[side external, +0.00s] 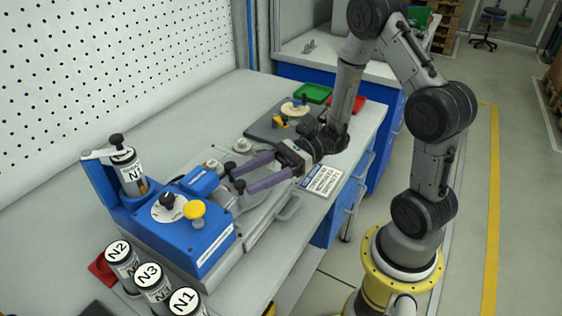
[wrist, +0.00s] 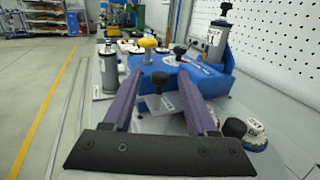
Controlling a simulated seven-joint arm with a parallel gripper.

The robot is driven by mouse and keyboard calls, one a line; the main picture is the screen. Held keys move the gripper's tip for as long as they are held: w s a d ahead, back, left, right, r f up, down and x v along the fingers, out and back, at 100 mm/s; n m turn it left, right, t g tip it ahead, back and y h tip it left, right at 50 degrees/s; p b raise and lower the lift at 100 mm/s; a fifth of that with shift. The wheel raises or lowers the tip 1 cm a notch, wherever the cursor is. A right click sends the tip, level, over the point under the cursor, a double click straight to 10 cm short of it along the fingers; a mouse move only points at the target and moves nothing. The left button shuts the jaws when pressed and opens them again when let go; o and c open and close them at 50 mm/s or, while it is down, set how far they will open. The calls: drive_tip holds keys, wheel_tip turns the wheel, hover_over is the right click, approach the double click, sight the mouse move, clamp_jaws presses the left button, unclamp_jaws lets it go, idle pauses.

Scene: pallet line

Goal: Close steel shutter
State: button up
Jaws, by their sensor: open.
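A blue machine (side external: 192,232) stands on the bench, also in the wrist view (wrist: 184,75). A small grey metal plate (wrist: 163,103) with a black knob (wrist: 159,78) shows in front of the blue body in the wrist view; it looks like the steel shutter. My gripper (side external: 234,178) is open and low, with its purple fingers pointing at the machine's near side. In the wrist view the knob appears between the fingers (wrist: 160,74); I cannot tell whether either touches it. The shutter's position is partly hidden by the fingers in the side view.
Several canisters, including N2 (side external: 120,258), stand at the front left. A grey fixture (side external: 280,127) and a green tray (side external: 312,93) sit farther back. A pegboard wall (side external: 100,70) bounds the bench.

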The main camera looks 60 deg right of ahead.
drive_tip(key=v, duration=0.8)
